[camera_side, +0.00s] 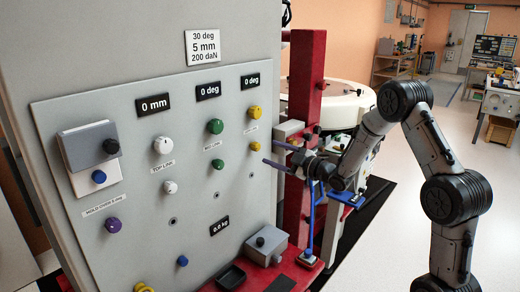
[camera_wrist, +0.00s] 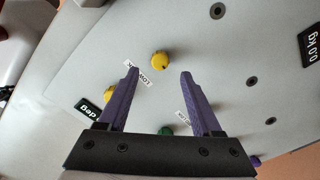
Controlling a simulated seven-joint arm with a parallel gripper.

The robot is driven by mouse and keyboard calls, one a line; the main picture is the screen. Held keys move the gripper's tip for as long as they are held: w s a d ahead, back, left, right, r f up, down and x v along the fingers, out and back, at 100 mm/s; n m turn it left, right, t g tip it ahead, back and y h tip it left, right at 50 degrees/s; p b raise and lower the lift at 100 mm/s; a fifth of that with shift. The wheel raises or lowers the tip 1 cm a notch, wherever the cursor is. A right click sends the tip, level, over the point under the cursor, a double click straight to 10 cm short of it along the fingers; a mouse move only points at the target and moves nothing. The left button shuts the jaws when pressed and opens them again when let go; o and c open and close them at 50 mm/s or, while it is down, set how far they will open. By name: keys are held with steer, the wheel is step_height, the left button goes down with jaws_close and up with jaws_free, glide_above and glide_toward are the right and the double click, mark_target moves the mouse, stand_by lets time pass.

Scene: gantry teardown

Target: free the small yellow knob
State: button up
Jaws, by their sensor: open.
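The small yellow knob (camera_side: 255,145) sits on the grey panel's right side, below a larger yellow knob (camera_side: 254,111). In the wrist view the small yellow knob (camera_wrist: 160,60) shows whole, just beyond and between my fingertips. The larger yellow knob (camera_wrist: 109,94) is partly hidden behind my left finger. My gripper (camera_side: 269,152) has two purple fingers, spread open with nothing between them. It reaches in from the right, close to the small knob and a little below it in the side view. Contact cannot be told. My gripper (camera_wrist: 160,74) points at the panel.
Green knobs (camera_side: 215,126) and white knobs (camera_side: 163,145) stand on the panel to the left. A red column (camera_side: 307,75) rises behind my gripper. A grey block (camera_side: 265,246) and a black tray (camera_side: 231,277) sit below. A blue post (camera_side: 311,222) stands under my wrist.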

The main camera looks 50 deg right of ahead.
mark_target(259, 148)
steer(key=w, duration=0.6)
steer(key=shift+w, duration=0.1)
jaws_close()
